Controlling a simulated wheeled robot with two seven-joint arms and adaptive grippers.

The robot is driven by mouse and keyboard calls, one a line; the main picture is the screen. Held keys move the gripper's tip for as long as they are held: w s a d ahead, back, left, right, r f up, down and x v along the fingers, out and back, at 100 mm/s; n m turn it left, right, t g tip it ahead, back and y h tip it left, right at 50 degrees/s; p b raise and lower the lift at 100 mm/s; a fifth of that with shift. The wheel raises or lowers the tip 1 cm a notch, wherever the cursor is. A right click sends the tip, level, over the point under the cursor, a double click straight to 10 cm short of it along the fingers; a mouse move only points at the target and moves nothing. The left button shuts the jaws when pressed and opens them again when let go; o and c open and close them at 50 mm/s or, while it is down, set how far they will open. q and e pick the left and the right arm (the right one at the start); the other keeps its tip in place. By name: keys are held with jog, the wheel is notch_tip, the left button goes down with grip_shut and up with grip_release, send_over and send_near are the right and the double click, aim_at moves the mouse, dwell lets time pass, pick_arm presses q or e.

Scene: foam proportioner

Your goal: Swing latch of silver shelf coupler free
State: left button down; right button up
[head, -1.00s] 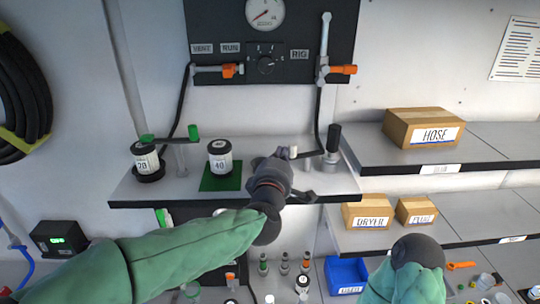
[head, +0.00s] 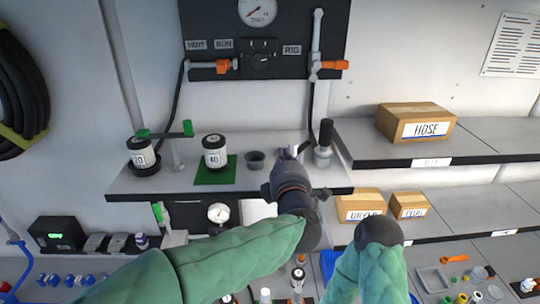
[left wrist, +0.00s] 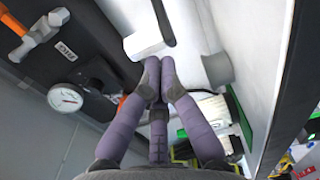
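The silver shelf coupler (head: 322,156) stands upright near the right end of the upper shelf, with a black upright part on top. My left gripper (head: 288,153) is just left of it, above the shelf, and its dark body hides part of the shelf. In the left wrist view the purple fingers (left wrist: 159,70) are drawn together at the tips, just short of a pale block (left wrist: 146,42) beside a black rod. I cannot make out the latch or anything between the tips. My right arm's dark wrist shows low at right, its fingers hidden.
A grey cup (head: 256,160) and a white canister on a green mat (head: 215,178) stand left of the gripper. The panel (head: 260,75) with orange-handled valves is behind. A HOSE box (head: 415,122) sits on the right shelf, whose front is clear.

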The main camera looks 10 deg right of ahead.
pick_arm(q)
jog(key=shift+s+d+f+b, duration=0.1)
jog(key=shift+s+d+b, duration=0.35)
jog(key=shift+s+d, duration=0.35)
jog(key=shift+w, duration=0.1)
jog(key=shift+d, duration=0.2)
